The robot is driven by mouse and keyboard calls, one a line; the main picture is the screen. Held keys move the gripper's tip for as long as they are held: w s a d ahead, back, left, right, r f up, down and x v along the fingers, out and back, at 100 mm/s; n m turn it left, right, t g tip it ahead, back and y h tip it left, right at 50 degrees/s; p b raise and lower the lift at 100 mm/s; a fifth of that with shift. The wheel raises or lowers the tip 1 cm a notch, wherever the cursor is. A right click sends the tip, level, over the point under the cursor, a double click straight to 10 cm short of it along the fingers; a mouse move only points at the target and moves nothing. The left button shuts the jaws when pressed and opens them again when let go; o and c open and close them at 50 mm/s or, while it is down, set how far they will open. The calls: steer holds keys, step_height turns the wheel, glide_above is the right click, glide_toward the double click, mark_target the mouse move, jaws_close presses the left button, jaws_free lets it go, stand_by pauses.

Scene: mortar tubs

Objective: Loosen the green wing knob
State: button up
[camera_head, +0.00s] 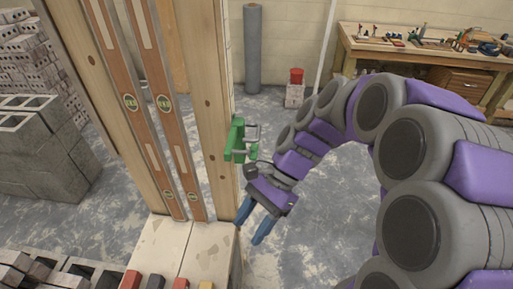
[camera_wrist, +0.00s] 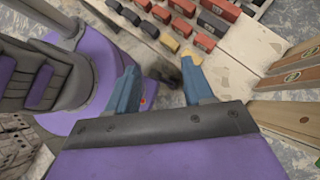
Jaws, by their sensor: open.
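A green clamp (camera_head: 235,140) with grey metal parts sits on the right side of the wooden post. A small green piece (camera_head: 253,152) at its lower right looks like the wing knob, but it is too small to tell its shape. My gripper (camera_head: 252,230) is below the clamp and apart from it, with its blue fingers pointing down. In the wrist view the gripper (camera_wrist: 160,65) is open with nothing between its fingers.
The wooden post (camera_head: 211,105) and two brown levels (camera_head: 150,100) stand left of my gripper. A pale block base (camera_head: 185,250) is below, with several coloured blocks (camera_wrist: 170,44) in rows. A workbench (camera_head: 420,52) stands at the back right. The floor right of the post is open.

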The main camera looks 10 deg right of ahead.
steer(key=w+d+r+m+y+p, duration=0.1)
steer(key=w+d+m+y+p, duration=0.1)
steer(key=w+m+y, duration=0.5)
steer(key=m+t+y+p, duration=0.35)
steer(key=m+t, duration=0.65)
steer(key=m, duration=1)
glide_toward(256, 151)
steer(key=shift+h, duration=0.45)
steer(key=b+x, duration=0.3)
steer(key=x, duration=0.7)
jaws_close()
